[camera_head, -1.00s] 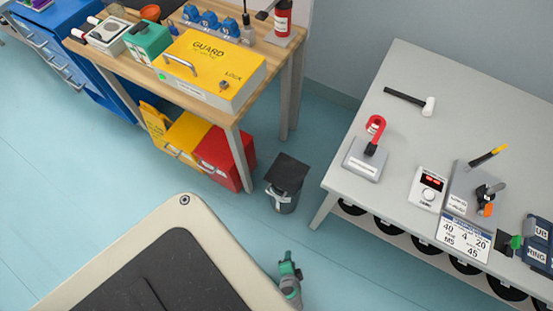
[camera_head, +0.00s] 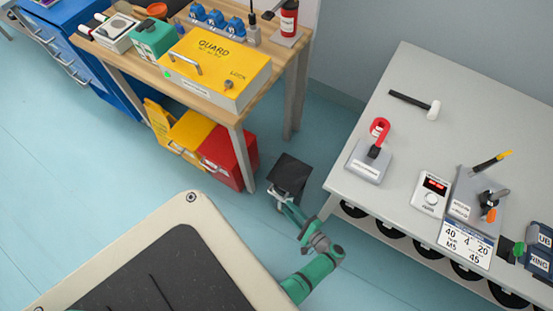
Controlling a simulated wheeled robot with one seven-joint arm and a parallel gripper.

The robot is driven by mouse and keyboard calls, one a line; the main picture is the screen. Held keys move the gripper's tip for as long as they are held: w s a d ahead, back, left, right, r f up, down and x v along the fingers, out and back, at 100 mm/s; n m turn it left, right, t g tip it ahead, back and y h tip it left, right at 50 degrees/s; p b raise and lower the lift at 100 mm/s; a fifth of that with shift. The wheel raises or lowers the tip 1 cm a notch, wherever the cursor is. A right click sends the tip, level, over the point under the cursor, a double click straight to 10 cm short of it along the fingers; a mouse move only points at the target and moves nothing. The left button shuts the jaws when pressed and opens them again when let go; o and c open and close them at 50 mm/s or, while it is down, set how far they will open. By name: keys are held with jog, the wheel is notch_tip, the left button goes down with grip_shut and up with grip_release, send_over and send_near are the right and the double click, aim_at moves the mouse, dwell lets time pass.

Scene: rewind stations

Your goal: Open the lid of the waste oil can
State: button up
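The waste oil can is a small grey can (camera_head: 283,199) on the floor between the two benches. Its flat black lid (camera_head: 289,173) lies over the top and hides the inside. A pale label on its front is now mostly covered. My green and grey arm reaches up from the lower right of my base. My gripper (camera_head: 283,205) is at the front of the can, below the lid's near edge. The fingers are too small and partly hidden, so I cannot tell whether they touch the can or how far apart they are.
A wooden bench (camera_head: 237,118) with a yellow guard box (camera_head: 215,68) stands at left. A red bin (camera_head: 228,157) and a yellow bin (camera_head: 190,136) sit under it. A grey bench (camera_head: 345,190) stands close at right, its leg near my arm. Open floor lies left.

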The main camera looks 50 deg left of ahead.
aim_at(276, 196)
jog(key=x, duration=0.9)
jog(key=shift+s+a+f, duration=0.1)
jog(key=shift+s+a, duration=0.05)
jog(key=shift+a, duration=0.15)
jog(key=shift+c, duration=0.5)
grip_shut()
